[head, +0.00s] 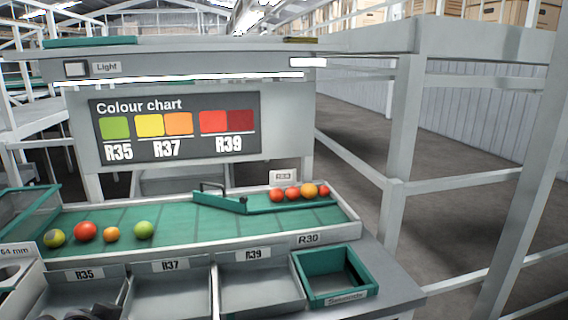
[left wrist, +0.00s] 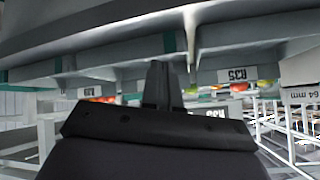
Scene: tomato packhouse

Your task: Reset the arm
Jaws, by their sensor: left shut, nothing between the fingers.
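My left gripper (left wrist: 163,80) shows in the left wrist view with its dark fingers together and nothing between them. It is close to the fronts of the labelled bins, and the view there appears upside down. In the head view, only a dark part of my left arm or gripper (head: 92,312) shows at the bottom left, in front of the R35 bin (head: 80,290). My right gripper is in neither view.
A green sorting belt (head: 180,222) carries several tomatoes, including a red one (head: 85,231) and a green one (head: 144,230). The R37 bin (head: 170,295), R39 bin (head: 262,290) and a green-rimmed bin (head: 335,275) look empty. A colour chart (head: 178,128) stands behind.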

